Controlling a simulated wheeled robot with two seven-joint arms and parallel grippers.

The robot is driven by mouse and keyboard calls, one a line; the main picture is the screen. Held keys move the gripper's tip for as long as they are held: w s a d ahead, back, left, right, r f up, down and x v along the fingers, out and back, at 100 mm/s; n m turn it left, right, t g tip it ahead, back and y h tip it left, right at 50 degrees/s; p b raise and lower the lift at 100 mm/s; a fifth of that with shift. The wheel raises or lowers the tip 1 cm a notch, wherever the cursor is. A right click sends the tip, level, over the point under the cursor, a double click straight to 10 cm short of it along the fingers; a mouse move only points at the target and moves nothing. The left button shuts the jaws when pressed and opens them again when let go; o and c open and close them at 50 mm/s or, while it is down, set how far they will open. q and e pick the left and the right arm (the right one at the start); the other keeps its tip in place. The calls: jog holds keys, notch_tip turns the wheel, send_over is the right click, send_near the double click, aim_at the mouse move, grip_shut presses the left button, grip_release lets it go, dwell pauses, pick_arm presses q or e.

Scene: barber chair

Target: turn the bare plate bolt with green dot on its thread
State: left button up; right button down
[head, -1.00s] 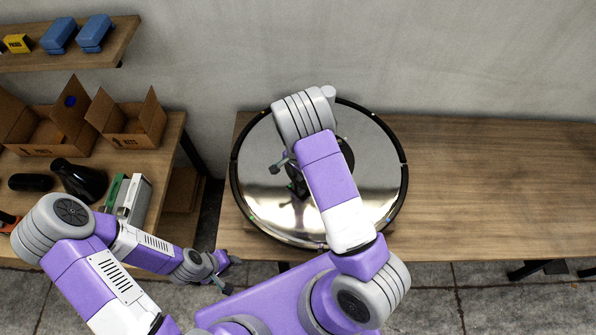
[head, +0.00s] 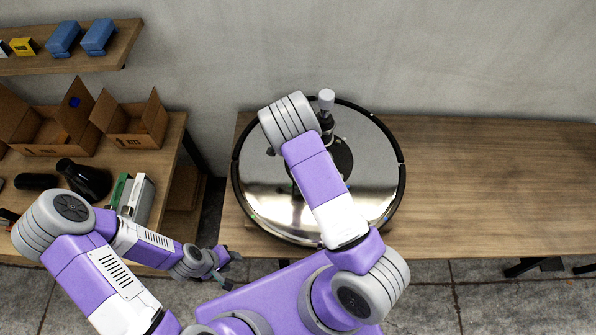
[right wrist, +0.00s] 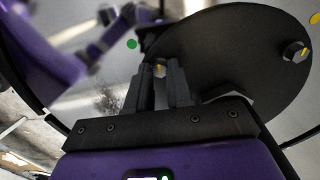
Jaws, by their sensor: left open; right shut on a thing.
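A round dark plate (right wrist: 235,60) fills much of the right wrist view. A bolt (right wrist: 160,69) with a yellow mark sits near its edge, between the fingertips of my right gripper (right wrist: 159,82). The fingers are shut on this bolt. A green dot (right wrist: 131,44) shows just beyond the plate's edge, beside that bolt. Another bolt (right wrist: 296,52) with a yellow mark is at the right, near a yellow dot (right wrist: 315,18). In the head view the plate is mostly hidden by my right arm. My left gripper (head: 229,270) is open and empty, in front of the table.
A shiny round chair base (head: 376,180) with a black rim lies on the wooden table (head: 490,180). The table's right side is clear.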

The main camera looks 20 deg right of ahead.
jog(key=shift+m, duration=0.4)
jog(key=c, duration=1)
grip_release()
jog(key=shift+r, duration=0.1)
notch_tip(320, 180, up, 7)
jog(key=shift+r+p, duration=0.2)
jog(key=shift+p, duration=0.3)
jog(key=shift+r, duration=0.1)
